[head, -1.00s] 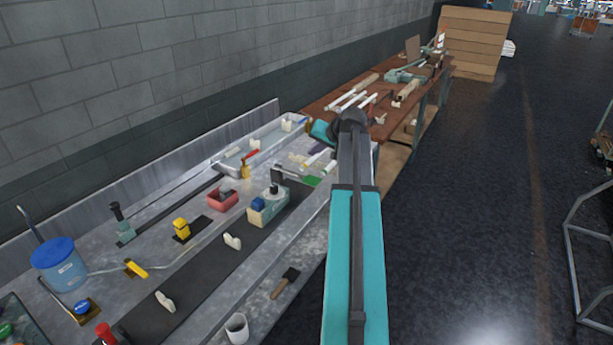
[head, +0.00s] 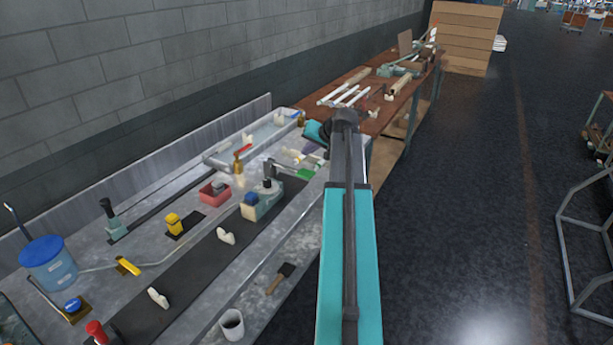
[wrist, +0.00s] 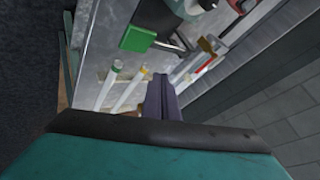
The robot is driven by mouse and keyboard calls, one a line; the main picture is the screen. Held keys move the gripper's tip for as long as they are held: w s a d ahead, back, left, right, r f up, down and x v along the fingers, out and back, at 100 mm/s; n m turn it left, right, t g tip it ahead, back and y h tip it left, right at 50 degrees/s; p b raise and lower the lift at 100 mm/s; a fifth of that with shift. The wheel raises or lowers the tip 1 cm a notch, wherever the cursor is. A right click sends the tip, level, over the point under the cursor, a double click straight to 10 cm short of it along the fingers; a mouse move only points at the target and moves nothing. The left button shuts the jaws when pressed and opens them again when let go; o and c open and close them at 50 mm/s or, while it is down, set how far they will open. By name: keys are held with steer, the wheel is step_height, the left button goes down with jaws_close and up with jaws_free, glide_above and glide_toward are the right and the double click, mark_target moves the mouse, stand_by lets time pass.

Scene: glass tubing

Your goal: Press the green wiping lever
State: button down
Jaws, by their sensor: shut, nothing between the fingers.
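The green wiping lever shows as a flat green pad (head: 305,173) on a grey metal arm, beside a small bench device with a cream and green body (head: 264,206). In the wrist view the green pad (wrist: 137,38) is upper left of my gripper (wrist: 162,90), with its metal arm running right. My gripper's dark purple fingers are together and empty. They point over the bench and appear apart from the pad. In the head view my gripper (head: 309,149) is small, beyond the pad and partly hidden by my arm.
White tubes with green and yellow ends (wrist: 107,86) lie near my fingers. A brass tool with a red handle (head: 239,160), a red box (head: 214,191) and a metal tray (head: 219,158) are nearby. The block wall (head: 150,70) rises behind the bench.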

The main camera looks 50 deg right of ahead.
mark_target(308, 174)
steer(key=shift+f+b, duration=1.3)
steer(key=shift+f, duration=1.5)
